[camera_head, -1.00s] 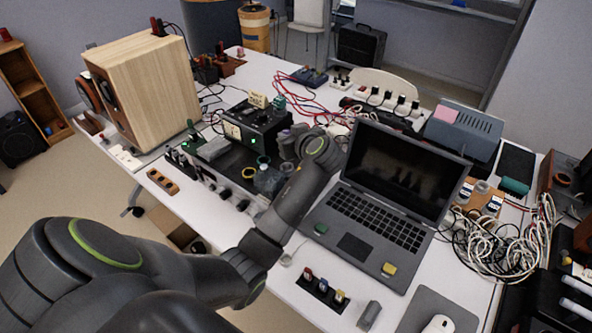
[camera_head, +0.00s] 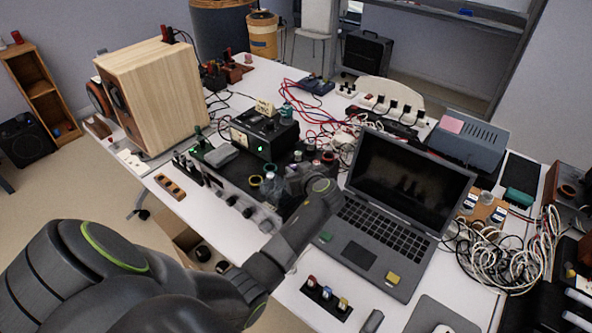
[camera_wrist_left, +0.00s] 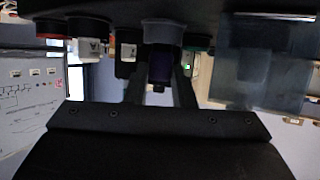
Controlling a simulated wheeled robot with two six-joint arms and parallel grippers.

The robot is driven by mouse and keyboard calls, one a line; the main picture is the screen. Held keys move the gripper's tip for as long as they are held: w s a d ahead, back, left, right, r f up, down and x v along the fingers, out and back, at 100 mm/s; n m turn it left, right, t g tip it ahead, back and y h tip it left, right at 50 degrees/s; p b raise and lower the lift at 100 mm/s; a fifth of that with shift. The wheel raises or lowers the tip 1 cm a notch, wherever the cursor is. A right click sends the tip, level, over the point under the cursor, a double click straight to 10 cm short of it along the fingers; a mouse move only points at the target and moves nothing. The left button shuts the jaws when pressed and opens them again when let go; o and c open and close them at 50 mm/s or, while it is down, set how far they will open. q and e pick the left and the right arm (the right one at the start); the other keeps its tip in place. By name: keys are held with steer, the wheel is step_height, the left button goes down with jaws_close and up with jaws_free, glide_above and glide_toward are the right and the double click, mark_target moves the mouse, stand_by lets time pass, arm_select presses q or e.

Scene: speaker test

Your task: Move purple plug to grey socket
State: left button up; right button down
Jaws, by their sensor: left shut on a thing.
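The purple plug (camera_wrist_left: 160,66) is between the two fingers of my left gripper (camera_wrist_left: 160,92) in the left wrist view, and the gripper is shut on it. A grey round socket (camera_wrist_left: 163,31) is directly above the plug in that picture, in line with it and seeming to meet it. I cannot tell how deep the plug sits. In the head view my left gripper (camera_head: 287,184) is over the dark panel with coloured sockets, and my wrist hides the plug and grey socket there. My right gripper is not in view.
A yellow socket ring (camera_head: 255,181) and a red one (camera_head: 328,157) are near the gripper. An open laptop (camera_head: 408,185) stands right of my arm. A black device (camera_head: 264,132) stands behind the panel, and a wooden speaker (camera_head: 158,95) is at left.

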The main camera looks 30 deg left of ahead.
arm_select(q)
steer(key=shift+f, duration=0.3)
steer(key=o, duration=0.7)
steer(key=shift+c, duration=0.2)
steer(key=shift+r, duration=0.4)
steer(key=p+v, duration=0.3)
steer(key=v, duration=0.9)
